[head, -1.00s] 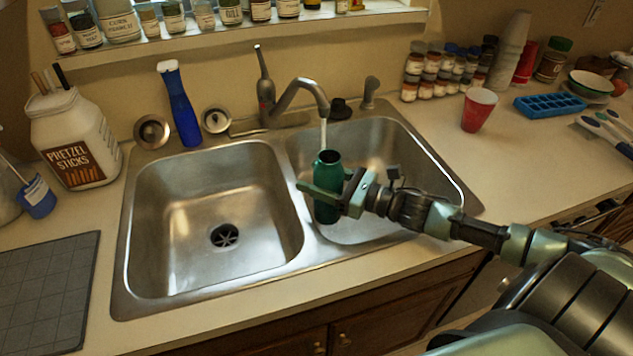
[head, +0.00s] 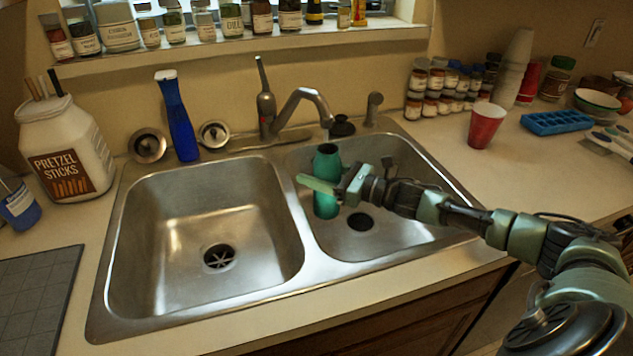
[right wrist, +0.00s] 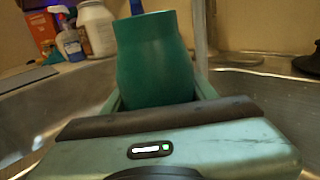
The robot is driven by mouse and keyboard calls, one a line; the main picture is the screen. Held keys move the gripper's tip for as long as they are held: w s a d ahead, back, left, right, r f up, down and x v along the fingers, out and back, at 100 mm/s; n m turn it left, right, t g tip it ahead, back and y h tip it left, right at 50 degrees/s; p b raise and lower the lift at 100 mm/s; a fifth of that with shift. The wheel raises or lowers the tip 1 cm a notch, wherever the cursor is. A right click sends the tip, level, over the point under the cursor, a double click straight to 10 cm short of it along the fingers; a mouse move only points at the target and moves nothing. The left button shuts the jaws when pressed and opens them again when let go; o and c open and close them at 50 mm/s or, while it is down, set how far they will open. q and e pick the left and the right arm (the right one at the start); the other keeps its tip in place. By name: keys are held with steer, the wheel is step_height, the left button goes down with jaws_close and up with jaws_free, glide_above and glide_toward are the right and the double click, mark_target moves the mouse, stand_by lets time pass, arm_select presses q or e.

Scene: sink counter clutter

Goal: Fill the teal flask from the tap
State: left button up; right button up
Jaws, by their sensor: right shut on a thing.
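The teal flask (head: 326,176) is upright over the right basin, just below the tap (head: 303,100) spout. It also shows in the right wrist view (right wrist: 154,62), where its inside is hidden. My right gripper (head: 335,188) is shut around the flask's body. A pale vertical streak (right wrist: 200,38), which looks like the water stream, shows beside the flask in the right wrist view. I cannot tell whether it enters the mouth. The tap's lever (head: 262,75) points up. My left gripper is out of view.
The empty left basin (head: 160,235) lies beside the right basin (head: 400,228). A red cup (head: 486,125), several spice jars and a blue ice tray (head: 556,122) are at right.

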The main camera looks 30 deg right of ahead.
steer(key=shift+w+d+f+b, duration=0.2)
steer(key=shift+w+d+b, duration=0.25)
steer(key=shift+w+b, duration=0.3)
steer(key=shift+w+d+f+b, duration=0.25)
steer(key=shift+w+d+b, duration=0.3)
steer(key=shift+w, duration=0.4)
steer(key=shift+w+d+f+b, duration=0.2)
steer(key=shift+w+d+b, duration=0.15)
steer(key=shift+w+b, duration=0.45)
steer(key=s, duration=0.1)
steer(key=s+a, duration=0.1)
steer(key=s, duration=0.1)
steer(key=s+a, duration=0.1)
steer(key=shift+s+a+b, duration=0.15)
steer(key=shift+s+b, duration=0.2)
steer(key=shift+s, duration=0.05)
steer(key=shift+f, duration=0.15)
